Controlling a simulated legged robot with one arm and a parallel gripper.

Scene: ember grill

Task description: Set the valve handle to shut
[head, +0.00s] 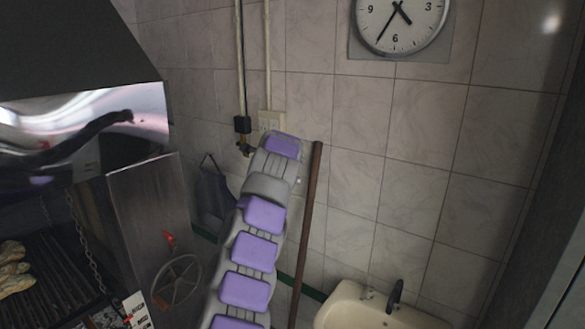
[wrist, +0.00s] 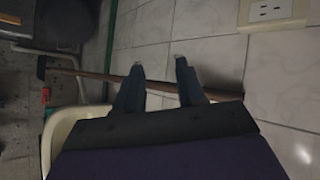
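A small valve-like fitting (head: 244,148) sits at the lower end of a pipe on the tiled wall in the head view, below a black box and left of my arm's end. Its handle is too small to make out. The valve is not identifiable in the wrist view. My gripper (wrist: 159,61) shows in the wrist view with its two dark fingers apart and nothing between them. The wall tiles and a brown pole lie beyond the fingers. In the head view the fingers are hidden by my arm.
A brown pole (head: 305,220) leans on the wall right of my arm. A sink (head: 345,305) stands at lower right. The grill cabinet (head: 143,225) with a spoked wheel (head: 177,281) is at left. A wall socket (wrist: 268,10) shows in the wrist view. A dark cloth (head: 211,192) hangs on the wall.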

